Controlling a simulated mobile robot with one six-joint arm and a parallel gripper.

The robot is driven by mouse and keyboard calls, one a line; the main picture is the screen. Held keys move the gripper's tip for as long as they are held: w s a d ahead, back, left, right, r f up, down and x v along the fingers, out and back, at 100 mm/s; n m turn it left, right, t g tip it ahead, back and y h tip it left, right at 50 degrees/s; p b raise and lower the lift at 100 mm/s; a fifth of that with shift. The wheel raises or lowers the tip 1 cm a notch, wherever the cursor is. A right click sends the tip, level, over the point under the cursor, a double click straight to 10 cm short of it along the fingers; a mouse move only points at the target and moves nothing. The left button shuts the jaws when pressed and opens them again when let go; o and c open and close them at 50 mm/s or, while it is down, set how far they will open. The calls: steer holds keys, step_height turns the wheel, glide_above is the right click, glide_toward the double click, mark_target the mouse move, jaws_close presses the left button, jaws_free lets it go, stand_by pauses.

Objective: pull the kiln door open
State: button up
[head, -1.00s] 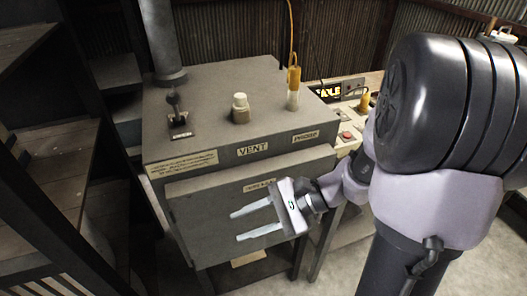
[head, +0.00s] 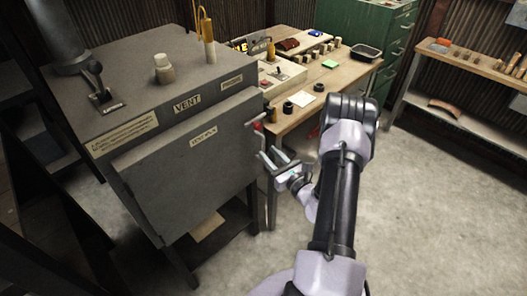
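The grey kiln (head: 150,78) stands at left in the head view, with a VENT label on its upper front. A handle (head: 256,120) with a red part sticks out at the door's right edge. My gripper (head: 270,154) is just below and right of this handle, beside the door's right edge. Its two fingers are apart, pointing toward the upper left, with nothing visible between them. Whether a finger touches the door is unclear.
A wooden workbench (head: 345,68) with a control box (head: 280,75) and small items stands right of the kiln. A green cabinet (head: 390,25) and a shelf (head: 470,68) are behind. Dark shelving is at far left. The concrete floor (head: 440,200) at right is clear.

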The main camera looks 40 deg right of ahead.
mark_target(264, 149)
steer(key=w, duration=0.4)
steer(key=shift+d, duration=0.2)
jaws_close()
stand_by(1.2)
